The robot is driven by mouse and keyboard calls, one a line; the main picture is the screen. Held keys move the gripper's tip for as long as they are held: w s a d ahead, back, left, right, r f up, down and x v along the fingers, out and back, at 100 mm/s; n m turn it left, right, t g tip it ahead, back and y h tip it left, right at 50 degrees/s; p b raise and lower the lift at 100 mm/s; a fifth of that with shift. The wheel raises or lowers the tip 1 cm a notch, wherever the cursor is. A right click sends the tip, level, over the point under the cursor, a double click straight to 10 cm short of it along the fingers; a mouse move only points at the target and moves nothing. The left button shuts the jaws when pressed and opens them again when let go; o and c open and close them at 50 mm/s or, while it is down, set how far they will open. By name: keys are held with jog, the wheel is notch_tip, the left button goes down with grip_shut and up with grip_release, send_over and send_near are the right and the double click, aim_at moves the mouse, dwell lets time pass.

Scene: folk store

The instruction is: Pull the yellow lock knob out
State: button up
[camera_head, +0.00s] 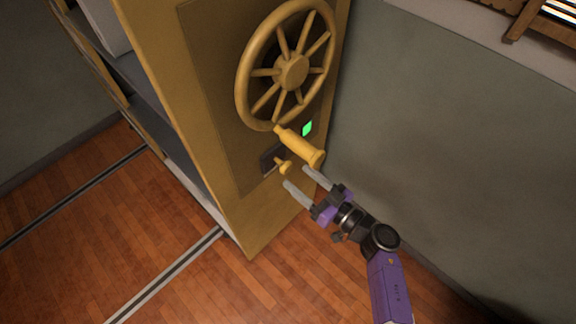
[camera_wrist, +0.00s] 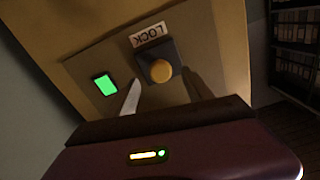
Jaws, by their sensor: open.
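The yellow lock knob (camera_head: 284,167) sticks out from a dark square base on the yellow-brown panel, below the handwheel. In the wrist view the knob (camera_wrist: 161,70) is a round yellow head on the dark base (camera_wrist: 172,50), under a white LOCK label (camera_wrist: 151,36). My gripper (camera_head: 296,177) is open, with its two pale fingers pointing at the panel just in front of the knob. In the wrist view the fingertips (camera_wrist: 162,77) lie on either side of the knob, with visible gaps. I cannot tell how deep they reach along it.
A large yellow handwheel (camera_head: 291,70) is above the knob. Its thick yellow handle (camera_head: 302,147) juts out close to my upper finger. A green light (camera_head: 307,128) is on the panel. A grey wall (camera_head: 450,130) stands to the right; wooden floor (camera_head: 110,230) lies open below left.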

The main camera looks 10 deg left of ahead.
aim_at(289, 170)
jog(key=b+x, duration=0.1)
jog(key=x, duration=0.5)
grip_shut()
